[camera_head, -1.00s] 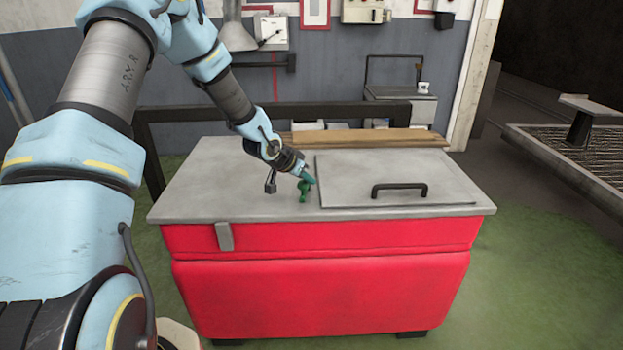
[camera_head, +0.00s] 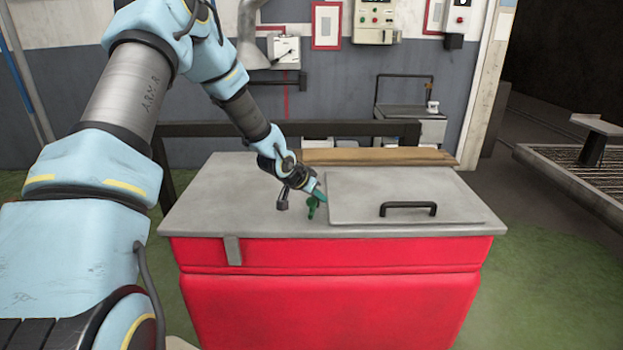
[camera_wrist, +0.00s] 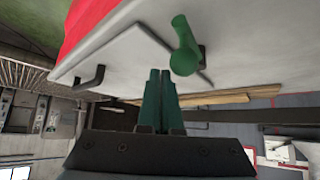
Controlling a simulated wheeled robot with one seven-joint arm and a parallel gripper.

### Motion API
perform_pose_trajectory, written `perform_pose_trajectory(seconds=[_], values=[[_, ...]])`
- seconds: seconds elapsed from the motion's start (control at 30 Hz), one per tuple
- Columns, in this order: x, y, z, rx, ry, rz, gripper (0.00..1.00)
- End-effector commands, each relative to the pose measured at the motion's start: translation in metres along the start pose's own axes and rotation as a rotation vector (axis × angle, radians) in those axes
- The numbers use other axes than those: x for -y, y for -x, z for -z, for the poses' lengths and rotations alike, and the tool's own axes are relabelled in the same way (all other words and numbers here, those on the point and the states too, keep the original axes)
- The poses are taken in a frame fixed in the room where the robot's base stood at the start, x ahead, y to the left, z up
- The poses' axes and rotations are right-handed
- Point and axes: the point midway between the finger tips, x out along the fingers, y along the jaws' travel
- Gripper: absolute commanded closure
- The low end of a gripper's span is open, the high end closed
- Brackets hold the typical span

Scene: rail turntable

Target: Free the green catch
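The green catch (camera_head: 312,207) stands on the grey top of the red cabinet, just left of the flat grey lid (camera_head: 350,212) with its black handle (camera_head: 408,209). In the wrist view the catch (camera_wrist: 184,48) shows as a green rounded lever on a dark base, above and right of my fingertips. My gripper (camera_head: 319,193) is at the catch, close to its upper part. In the wrist view my gripper's teal fingers (camera_wrist: 160,75) are together with nothing visible between them. Whether they touch the catch I cannot tell.
The red cabinet (camera_head: 330,312) has a grey latch plate (camera_head: 233,250) at its front left. A wooden plank (camera_head: 380,157) lies along the back edge of the top. A dark rail (camera_head: 270,129) runs behind it. The left part of the top is clear.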

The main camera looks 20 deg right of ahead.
Motion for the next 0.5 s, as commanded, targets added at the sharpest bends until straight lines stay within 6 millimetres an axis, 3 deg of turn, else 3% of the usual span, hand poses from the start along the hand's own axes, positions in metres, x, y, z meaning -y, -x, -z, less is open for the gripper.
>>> perform_pose_trajectory(seconds=[0.13,0.5], values=[[-0.014,-0.006,0.014,-0.008,-0.006,-0.006,1.00],[0.022,0.032,0.030,-0.013,-0.002,-0.004,1.00]])
